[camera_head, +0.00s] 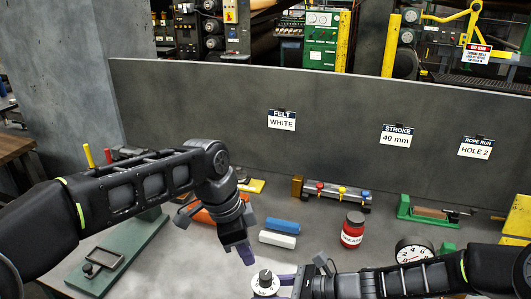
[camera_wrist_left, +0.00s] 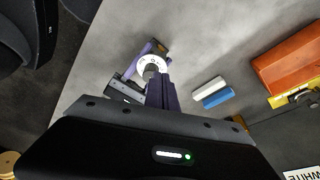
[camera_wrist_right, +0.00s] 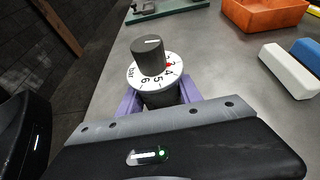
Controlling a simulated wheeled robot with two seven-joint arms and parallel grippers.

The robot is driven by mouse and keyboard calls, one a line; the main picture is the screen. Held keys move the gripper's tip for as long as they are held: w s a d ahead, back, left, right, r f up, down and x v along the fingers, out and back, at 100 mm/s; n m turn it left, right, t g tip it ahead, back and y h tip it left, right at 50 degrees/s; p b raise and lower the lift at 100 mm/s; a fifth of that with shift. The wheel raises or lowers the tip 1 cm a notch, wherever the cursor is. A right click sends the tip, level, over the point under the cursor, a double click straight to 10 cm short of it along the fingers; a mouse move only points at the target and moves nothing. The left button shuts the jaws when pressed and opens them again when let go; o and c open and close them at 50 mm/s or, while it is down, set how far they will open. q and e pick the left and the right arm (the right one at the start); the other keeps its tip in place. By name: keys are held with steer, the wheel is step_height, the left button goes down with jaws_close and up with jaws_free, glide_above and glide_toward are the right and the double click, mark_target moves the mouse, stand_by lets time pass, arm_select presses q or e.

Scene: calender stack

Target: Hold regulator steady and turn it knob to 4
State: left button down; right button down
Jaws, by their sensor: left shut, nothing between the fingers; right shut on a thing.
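The regulator (camera_head: 264,290) has a white numbered dial and a dark grey knob (camera_head: 265,275), low in the head view. In the right wrist view the dial (camera_wrist_right: 136,79) shows numbers, and a red mark sits near 3 and 4. The knob (camera_wrist_right: 148,58) has a white line on top. My right gripper (camera_wrist_right: 160,100) is shut on the regulator's body below the dial. My left gripper (camera_head: 247,258) is shut and empty, just left of and above the knob. In the left wrist view its fingers (camera_wrist_left: 162,90) partly cover the knob; I see no contact.
A white block (camera_head: 277,240) and a blue block (camera_head: 282,224) lie behind the regulator. A red jar (camera_head: 352,230) and a round gauge (camera_head: 413,250) stand to the right. An orange bin (camera_wrist_right: 265,12) and a green-based fixture (camera_head: 120,250) are nearby. A grey panel (camera_head: 200,110) closes the back.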

mark_target(266, 278)
arm_select(q)
steer(key=shift+r, duration=0.8)
steer(key=shift+s+d+r, duration=0.2)
steer(key=shift+s+r, duration=0.05)
steer(key=shift+s, duration=0.3)
steer(key=shift+s+d+r, duration=0.15)
steer(key=shift+s+r, duration=0.05)
steer(key=shift+s, duration=0.3)
steer(key=shift+f, duration=3.5)
steer(key=shift+d, duration=0.15)
steer(key=shift+w, duration=0.75)
